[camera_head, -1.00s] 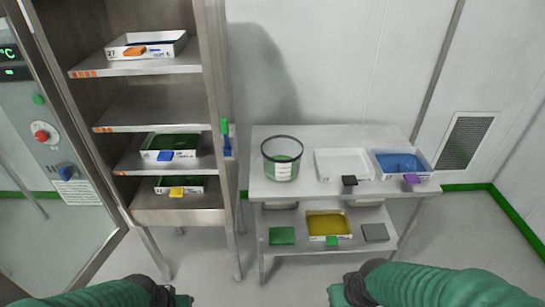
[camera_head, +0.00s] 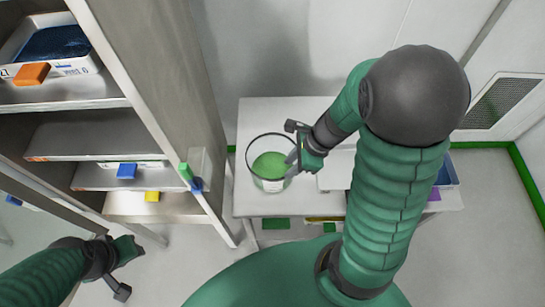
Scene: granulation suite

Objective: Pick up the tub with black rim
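The tub with black rim (camera_head: 271,184) stands upright on the top of the steel table. It is clear-walled with a white label and green contents. My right gripper (camera_head: 296,158) is at the right side of its rim, with the fingertips overlapping the rim in the picture. Whether they touch or close on the wall is too small to tell. My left gripper (camera_head: 132,249) is low at the left, away from the tub and in front of the shelf, with nothing seen in it; its finger gap is not clear.
The steel table (camera_head: 257,112) is partly hidden by my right arm. A white tray (camera_head: 335,172) and a blue tray (camera_head: 446,172) are on it, mostly covered. The shelf rack (camera_head: 150,85) with trays stands close on the left.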

